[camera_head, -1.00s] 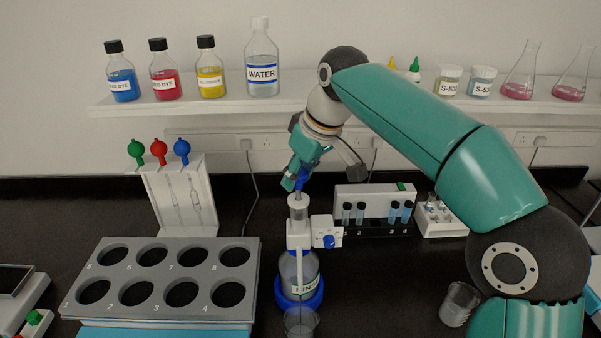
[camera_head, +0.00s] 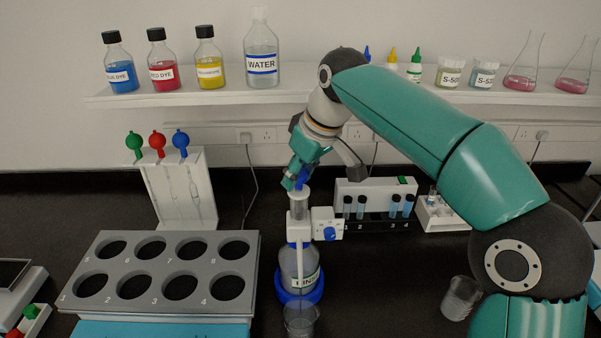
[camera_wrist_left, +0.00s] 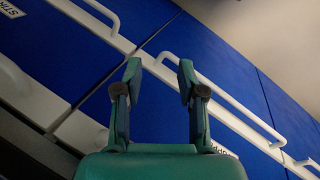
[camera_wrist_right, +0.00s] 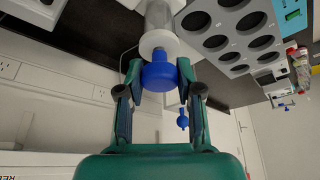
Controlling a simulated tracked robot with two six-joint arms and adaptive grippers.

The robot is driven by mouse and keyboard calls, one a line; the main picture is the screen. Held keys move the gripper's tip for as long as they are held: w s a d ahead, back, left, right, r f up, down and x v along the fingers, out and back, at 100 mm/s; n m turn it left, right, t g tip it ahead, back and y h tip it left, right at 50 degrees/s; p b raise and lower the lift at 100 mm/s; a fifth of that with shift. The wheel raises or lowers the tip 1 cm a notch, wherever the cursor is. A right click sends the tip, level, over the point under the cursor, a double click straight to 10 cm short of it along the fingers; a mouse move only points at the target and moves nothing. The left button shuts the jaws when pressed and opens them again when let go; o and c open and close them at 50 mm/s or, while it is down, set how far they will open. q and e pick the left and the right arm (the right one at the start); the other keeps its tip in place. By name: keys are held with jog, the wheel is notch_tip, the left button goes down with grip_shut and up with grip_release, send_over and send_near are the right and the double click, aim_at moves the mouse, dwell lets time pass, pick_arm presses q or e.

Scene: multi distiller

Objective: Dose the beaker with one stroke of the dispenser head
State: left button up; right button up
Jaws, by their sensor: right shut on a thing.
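The dispenser bottle (camera_head: 299,262) stands upright in a blue ring, with a white pump body (camera_head: 299,226) and a clear-walled cylinder on top. The blue dispenser head (camera_wrist_right: 158,75) sits between the fingers of my right gripper (camera_wrist_right: 158,82), which is shut on it. In the head view my right gripper (camera_head: 292,180) is tilted just above the cylinder and partly hides the head. The clear beaker (camera_head: 301,318) stands in front of the bottle, cut by the lower edge; I cannot tell its contents. My left gripper (camera_wrist_left: 159,78) is open and empty, facing blue panels with white handles.
A grey rack (camera_head: 160,270) with empty round holes stands to the left. A tube rack (camera_head: 375,208) and another beaker (camera_head: 459,298) are to the right. Bottles and flasks line the shelf (camera_head: 300,94) behind. My right arm spans the right side.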

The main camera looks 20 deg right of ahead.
jog(key=shift+f, duration=0.25)
jog(key=o, duration=1.2)
jog(key=shift+r, duration=0.1)
jog(key=v, duration=1.1)
jog(key=shift+s+r, duration=0.15)
jog(key=shift+r, duration=0.25)
